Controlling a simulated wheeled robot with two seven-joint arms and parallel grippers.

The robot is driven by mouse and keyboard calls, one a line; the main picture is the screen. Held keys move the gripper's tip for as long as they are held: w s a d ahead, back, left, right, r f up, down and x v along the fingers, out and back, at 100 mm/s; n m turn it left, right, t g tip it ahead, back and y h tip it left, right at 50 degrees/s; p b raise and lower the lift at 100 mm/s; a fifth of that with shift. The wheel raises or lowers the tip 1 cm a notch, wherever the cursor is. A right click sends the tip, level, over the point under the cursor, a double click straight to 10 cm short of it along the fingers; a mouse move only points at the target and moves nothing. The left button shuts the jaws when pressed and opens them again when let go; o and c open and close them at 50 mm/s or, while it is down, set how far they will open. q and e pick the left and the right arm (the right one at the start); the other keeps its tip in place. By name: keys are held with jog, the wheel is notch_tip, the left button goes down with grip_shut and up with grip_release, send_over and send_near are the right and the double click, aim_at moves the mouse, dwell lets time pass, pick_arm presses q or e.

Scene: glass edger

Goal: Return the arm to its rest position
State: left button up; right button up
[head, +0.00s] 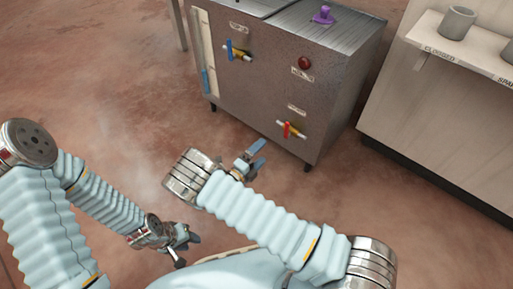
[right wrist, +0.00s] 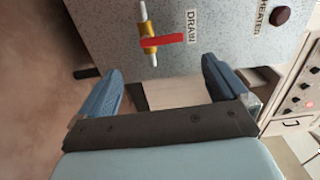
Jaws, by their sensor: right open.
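My right gripper (head: 254,155) is open and empty in the head view, in front of the lower front of the metal machine. Its two blue fingers stand apart in the right wrist view (right wrist: 165,85), with nothing between them. A drain valve with a red handle (head: 287,129) is just to the right of it; in the right wrist view the red handle (right wrist: 163,41) shows beyond the fingers, apart from them. My left gripper (head: 183,243) hangs low over the floor at lower left; its fingers are small and I cannot tell whether they are open.
A pale counter (head: 430,110) with a grey cup (head: 457,23) stands at right. The reddish floor (head: 100,70) at left is clear.

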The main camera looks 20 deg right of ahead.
pick_arm(q)
jog(key=shift+s+a, duration=0.15)
jog(key=shift+a, duration=0.3)
pick_arm(e)
jog(key=shift+s+a, duration=0.3)
jog(key=shift+a, duration=0.15)
